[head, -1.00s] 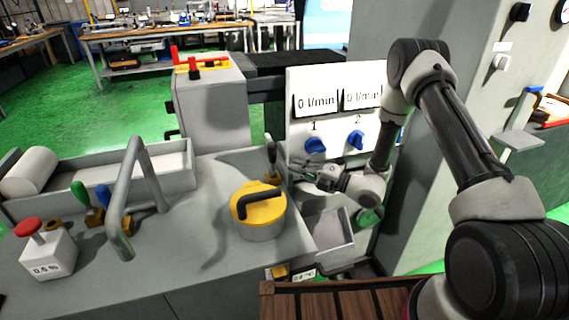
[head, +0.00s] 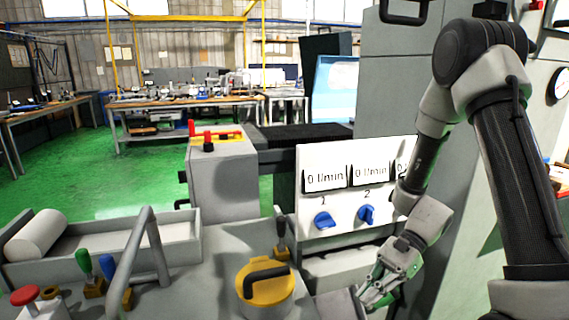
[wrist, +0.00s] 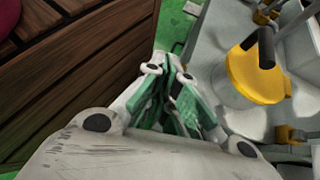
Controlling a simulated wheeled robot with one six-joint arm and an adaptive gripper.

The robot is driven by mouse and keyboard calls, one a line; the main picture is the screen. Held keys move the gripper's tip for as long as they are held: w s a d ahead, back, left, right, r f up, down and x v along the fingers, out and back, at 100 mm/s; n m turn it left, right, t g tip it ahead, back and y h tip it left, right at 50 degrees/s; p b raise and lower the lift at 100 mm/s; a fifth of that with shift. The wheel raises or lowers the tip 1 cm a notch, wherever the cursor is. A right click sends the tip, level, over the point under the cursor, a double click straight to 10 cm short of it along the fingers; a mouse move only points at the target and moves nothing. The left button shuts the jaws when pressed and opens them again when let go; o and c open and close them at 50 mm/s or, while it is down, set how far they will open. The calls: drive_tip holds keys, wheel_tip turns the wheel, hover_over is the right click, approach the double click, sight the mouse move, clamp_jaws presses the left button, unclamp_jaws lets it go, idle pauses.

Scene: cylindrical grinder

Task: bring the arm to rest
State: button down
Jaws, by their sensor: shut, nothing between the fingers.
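My gripper (head: 372,298) is in the lower middle-right of the head view, in front of the white panel with flow displays and blue knobs. Its fingers are shut with nothing between them. In the wrist view my gripper (wrist: 178,112) shows its green and grey fingers close together. My arm comes in from the right of the head view and bends down to it. The gripper is to the right of the yellow-lidded pot (head: 265,285) and apart from it.
The white panel (head: 340,225) carries blue knobs (head: 324,219). A red-topped button (head: 25,295) and green and blue levers stand at left. In the wrist view, slatted wood (wrist: 75,75) lies left and the yellow lid (wrist: 256,76) right. Open green floor (head: 90,160) lies beyond.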

drive_tip(key=s+d+r+n+t+h, duration=0.35)
drive_tip(key=d+r+n+h, duration=0.45)
drive_tip(key=d+r+n, duration=0.5)
drive_tip(key=s+d+r+t, duration=0.1)
drive_tip(key=d+r+t, duration=0.1)
drive_tip(key=r, duration=0.3)
drive_tip(key=s+d+r+t+h, duration=0.1)
drive_tip(key=s+d+r+t, duration=0.1)
drive_tip(key=r+t, duration=0.3)
drive_tip(key=shift+s+d+r+h, duration=0.25)
drive_tip(key=shift+d+r+h, duration=0.05)
drive_tip(key=shift+d, duration=0.05)
